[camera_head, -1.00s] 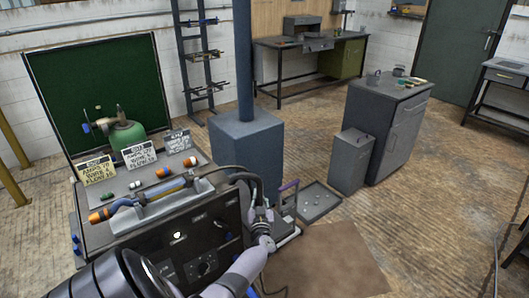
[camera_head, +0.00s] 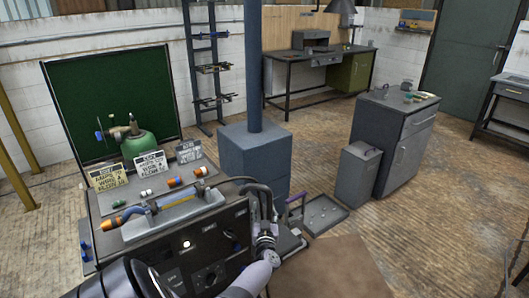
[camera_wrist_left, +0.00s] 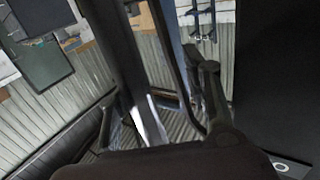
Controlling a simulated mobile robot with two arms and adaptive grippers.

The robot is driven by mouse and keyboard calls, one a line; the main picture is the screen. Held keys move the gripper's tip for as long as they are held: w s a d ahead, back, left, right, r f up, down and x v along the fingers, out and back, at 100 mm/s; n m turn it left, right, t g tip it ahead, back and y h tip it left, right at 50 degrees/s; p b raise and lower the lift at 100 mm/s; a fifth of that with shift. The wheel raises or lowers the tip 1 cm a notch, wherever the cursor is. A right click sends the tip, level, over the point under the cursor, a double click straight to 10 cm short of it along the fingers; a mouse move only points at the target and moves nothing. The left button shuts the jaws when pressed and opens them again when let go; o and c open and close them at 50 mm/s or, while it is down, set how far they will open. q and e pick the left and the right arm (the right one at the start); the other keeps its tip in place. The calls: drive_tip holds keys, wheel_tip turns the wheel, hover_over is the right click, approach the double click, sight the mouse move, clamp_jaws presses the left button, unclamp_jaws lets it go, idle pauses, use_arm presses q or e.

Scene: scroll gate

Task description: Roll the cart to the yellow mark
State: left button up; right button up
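A dark boxy console (camera_head: 215,250), which I take for the cart, stands at the lower left with a control panel on its front. Its wheels are hidden. My left gripper (camera_head: 266,236) is at its right end, beside dark curved hoses or bars. In the left wrist view, the fingers of my left gripper (camera_wrist_left: 160,112) stand wide apart, with dark bars (camera_wrist_left: 122,65) running beyond and between them. I cannot tell whether they touch. No yellow mark shows on the visible floor. My right gripper is not in view.
A grey block with a post (camera_head: 255,155) stands close behind the console. A grey bin (camera_head: 357,175) and cabinet (camera_head: 400,145) stand right of it. A shallow tray (camera_head: 322,214) and brown mat (camera_head: 350,265) lie on the floor. Floor at the right is open.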

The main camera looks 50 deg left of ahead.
use_arm(q)
drive_tip(key=v, duration=1.2)
idle(0.3)
